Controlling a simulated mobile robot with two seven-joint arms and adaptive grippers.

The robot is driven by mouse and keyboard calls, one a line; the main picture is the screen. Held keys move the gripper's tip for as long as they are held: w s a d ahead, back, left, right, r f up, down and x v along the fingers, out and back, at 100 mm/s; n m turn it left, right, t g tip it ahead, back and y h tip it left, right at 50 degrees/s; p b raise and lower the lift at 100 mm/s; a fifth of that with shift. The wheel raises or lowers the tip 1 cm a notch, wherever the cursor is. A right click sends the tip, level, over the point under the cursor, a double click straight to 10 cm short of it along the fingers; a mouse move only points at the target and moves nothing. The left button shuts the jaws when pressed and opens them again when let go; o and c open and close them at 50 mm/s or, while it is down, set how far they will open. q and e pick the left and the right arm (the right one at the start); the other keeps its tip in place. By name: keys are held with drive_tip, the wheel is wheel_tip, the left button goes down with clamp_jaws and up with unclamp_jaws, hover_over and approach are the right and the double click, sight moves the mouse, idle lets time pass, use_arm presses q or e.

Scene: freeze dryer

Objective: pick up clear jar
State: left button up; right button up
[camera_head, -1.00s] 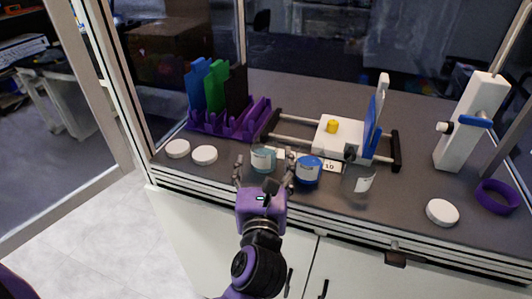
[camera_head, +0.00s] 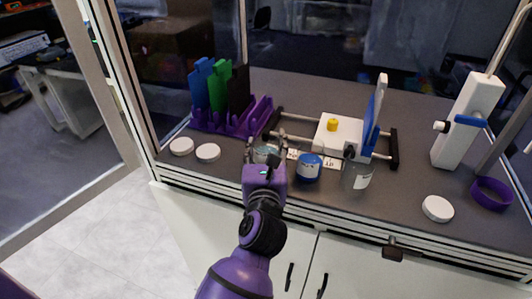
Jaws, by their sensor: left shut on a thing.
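My left gripper (camera_head: 265,150) is shut on a clear jar with pale teal contents (camera_head: 266,154), one finger on each side of it. The gripper partly hides this jar, and I cannot tell whether it is off the bench. A jar with blue contents (camera_head: 308,170) stands just right of the gripper. Another clear jar (camera_head: 357,177), seemingly empty with a white label, stands further right near the bench's front edge. My right gripper is not in view.
Two white lids (camera_head: 181,146) (camera_head: 208,153) lie left of the gripper, and another white lid (camera_head: 438,208) lies at right. Behind are a purple rack (camera_head: 230,118) and a white device with rails (camera_head: 338,135). A white stand (camera_head: 466,122) and purple ring (camera_head: 491,193) are at right.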

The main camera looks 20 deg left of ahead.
use_arm(q)
drive_tip(key=c, duration=0.3)
